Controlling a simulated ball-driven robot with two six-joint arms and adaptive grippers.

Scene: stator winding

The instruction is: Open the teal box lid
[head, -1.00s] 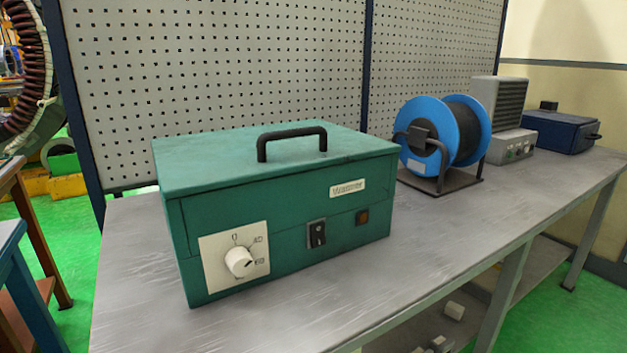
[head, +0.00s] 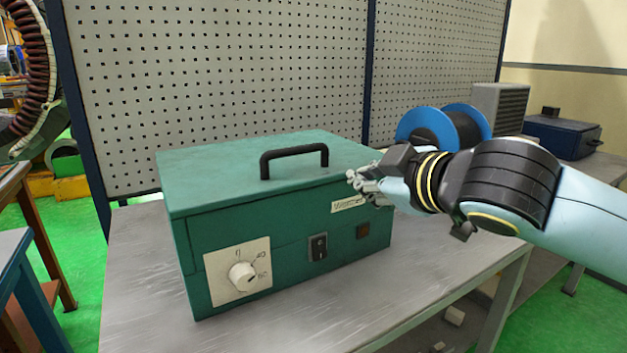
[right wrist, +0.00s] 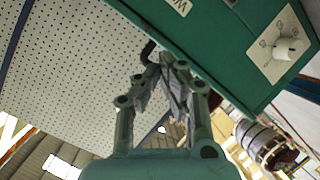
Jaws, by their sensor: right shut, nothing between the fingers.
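The teal box (head: 290,215) stands on the workbench, and its lid (head: 225,180) is closed. A black handle (head: 294,152) arches over the lid's top. The front has a white dial, a black switch and a label. My right gripper (head: 356,180) is shut and empty at the right end of the box, by the lid's front right edge; I cannot tell if it touches. In the right wrist view, the shut fingers (right wrist: 168,62) point at the teal box (right wrist: 235,45), with a bit of the black handle (right wrist: 149,50) behind them. My left gripper is not in view.
A blue cable reel (head: 440,125) stands on the workbench (head: 140,290) right of the box, partly behind my right arm. A grey vented unit (head: 500,105) and a dark blue box (head: 560,137) stand farther right. A perforated panel (head: 220,80) rises behind. The bench left of the box is clear.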

